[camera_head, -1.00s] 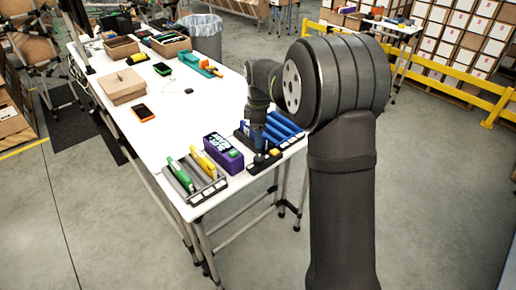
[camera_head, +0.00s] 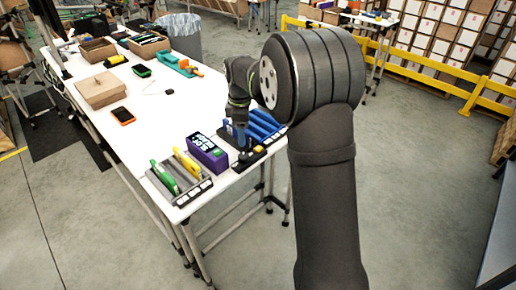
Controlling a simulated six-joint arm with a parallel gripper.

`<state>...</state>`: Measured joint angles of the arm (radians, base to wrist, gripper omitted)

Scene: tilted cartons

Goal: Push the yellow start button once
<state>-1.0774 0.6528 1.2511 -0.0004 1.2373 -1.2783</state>
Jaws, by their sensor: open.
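A black button box (camera_head: 246,161) lies at the front right corner of the white table (camera_head: 152,134). A small yellow button (camera_head: 258,148) shows on its right part. My gripper (camera_head: 241,146) points down over the box, just left of the yellow button. It is open, but its fingers are small and dark here. I cannot tell whether a fingertip touches the box. Part of the box is hidden behind my gripper.
A purple device with a screen (camera_head: 208,153) stands close left of my gripper. Blue tubes in a rack (camera_head: 264,124) lie close behind it. A grey rack (camera_head: 179,176) holds green and yellow items farther left. The table's middle is clear.

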